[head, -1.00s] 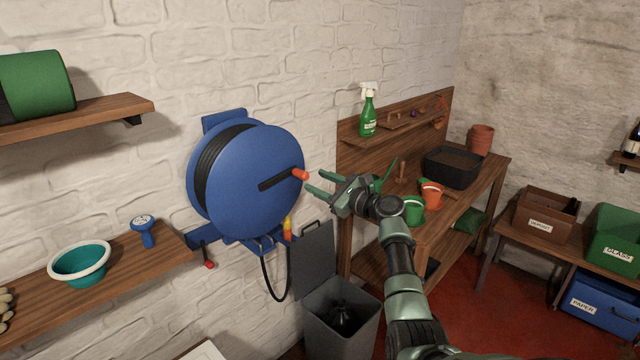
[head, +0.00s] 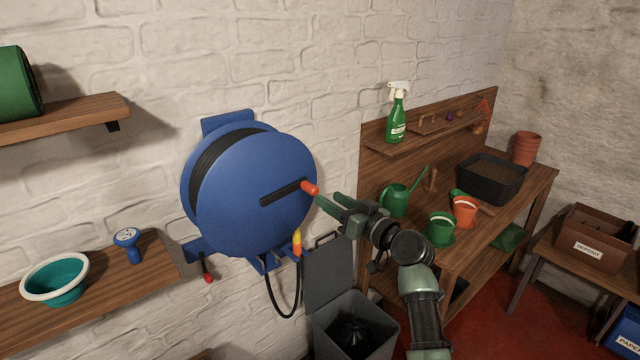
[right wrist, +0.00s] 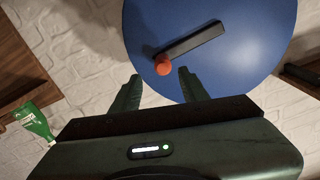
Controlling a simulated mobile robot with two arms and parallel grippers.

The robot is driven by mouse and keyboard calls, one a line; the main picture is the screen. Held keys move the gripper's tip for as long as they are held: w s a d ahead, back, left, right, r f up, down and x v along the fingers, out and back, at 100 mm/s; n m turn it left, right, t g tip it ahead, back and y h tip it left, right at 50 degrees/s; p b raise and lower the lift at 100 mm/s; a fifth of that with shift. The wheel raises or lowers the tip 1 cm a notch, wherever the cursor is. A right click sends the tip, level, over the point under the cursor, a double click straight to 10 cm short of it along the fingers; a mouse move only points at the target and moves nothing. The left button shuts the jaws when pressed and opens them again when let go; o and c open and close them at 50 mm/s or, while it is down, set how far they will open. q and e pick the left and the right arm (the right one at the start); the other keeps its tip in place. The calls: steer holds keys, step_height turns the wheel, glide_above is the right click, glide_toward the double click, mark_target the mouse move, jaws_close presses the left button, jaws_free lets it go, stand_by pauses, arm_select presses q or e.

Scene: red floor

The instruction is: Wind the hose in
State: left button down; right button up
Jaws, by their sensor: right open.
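A blue hose reel (head: 245,200) is mounted on the white brick wall, with black hose (head: 222,160) wound on its drum. A black crank arm (head: 283,193) on its face ends in a red-orange knob (head: 310,188). The hose hangs in a loop (head: 284,305) below, with a yellow-orange nozzle (head: 297,241) at the reel's lower right. My right gripper (head: 328,204) is open, just right of the knob. In the right wrist view the knob (right wrist: 163,66) is just beyond the open fingertips (right wrist: 160,80), with nothing held. My left gripper is not in view.
An open grey bin (head: 350,325) stands below right of the reel. A wooden potting bench (head: 480,255) with pots, cans and a spray bottle (head: 397,112) is behind my right arm. A shelf (head: 150,262) with a teal bowl (head: 58,282) is at left. A small red-tipped lever (head: 208,277) hangs under the reel.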

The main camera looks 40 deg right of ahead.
mark_target(317, 192)
steer(key=shift+w+a+r, duration=0.1)
steer(key=shift+w, duration=0.2)
steer(key=w, duration=0.2)
steer(key=w+p, duration=0.1)
steer(key=w, duration=0.1)
steer(key=w+p, duration=0.1)
steer(key=w, duration=0.1)
steer(key=shift+a+r, duration=0.1)
steer(key=shift+a, duration=0.3)
steer(key=shift+w, duration=0.5)
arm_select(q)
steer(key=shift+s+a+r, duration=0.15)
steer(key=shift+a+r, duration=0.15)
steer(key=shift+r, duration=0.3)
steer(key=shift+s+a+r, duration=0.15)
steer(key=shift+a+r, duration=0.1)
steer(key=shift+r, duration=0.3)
arm_select(e)
jaws_close()
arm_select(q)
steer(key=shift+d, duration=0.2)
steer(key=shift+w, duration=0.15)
